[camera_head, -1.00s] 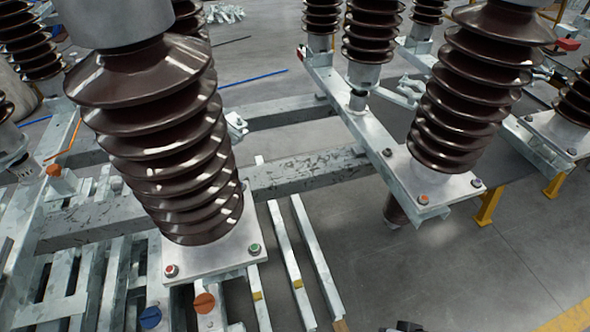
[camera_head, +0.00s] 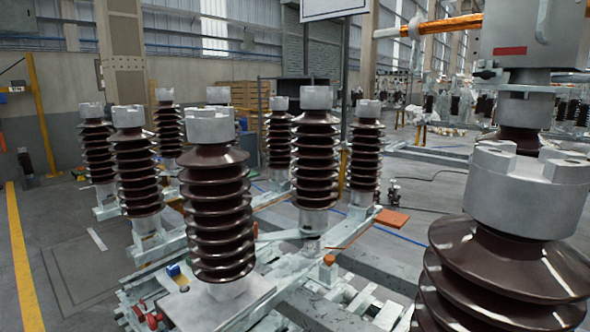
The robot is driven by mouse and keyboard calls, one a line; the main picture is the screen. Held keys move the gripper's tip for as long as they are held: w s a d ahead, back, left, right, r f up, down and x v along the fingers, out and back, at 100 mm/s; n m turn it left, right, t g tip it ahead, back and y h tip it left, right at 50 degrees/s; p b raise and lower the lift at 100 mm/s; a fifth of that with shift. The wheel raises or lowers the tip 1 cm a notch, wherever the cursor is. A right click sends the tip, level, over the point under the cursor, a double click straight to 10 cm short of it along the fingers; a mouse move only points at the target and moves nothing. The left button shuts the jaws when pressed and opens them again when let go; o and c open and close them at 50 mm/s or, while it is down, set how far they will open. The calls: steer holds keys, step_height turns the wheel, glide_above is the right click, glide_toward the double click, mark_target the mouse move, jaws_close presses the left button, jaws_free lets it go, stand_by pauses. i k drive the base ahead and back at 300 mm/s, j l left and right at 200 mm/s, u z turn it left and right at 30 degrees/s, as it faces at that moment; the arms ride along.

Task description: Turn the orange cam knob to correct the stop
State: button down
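Two small orange parts show in the head view. One is an orange cap (camera_head: 329,260) on a short grey post among the steel beams, right of the front insulator's base. The other is a smaller orange part (camera_head: 182,280) beside a blue knob (camera_head: 173,270), left of the front insulator. I cannot tell which one is the cam knob. They are too small to read any turn angle or the stop. My gripper is not in view.
A brown ribbed insulator (camera_head: 217,215) stands in front, and a larger one (camera_head: 506,280) blocks the lower right. Several more stand behind on steel frames. Red parts (camera_head: 152,321) sit at lower left. Open floor with a yellow line (camera_head: 22,255) lies at left.

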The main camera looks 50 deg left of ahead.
mark_target(329, 259)
steer(key=u, duration=1.4)
steer(key=i+j, duration=0.1)
steer(key=i+z, duration=0.05)
steer(key=i, duration=0.05)
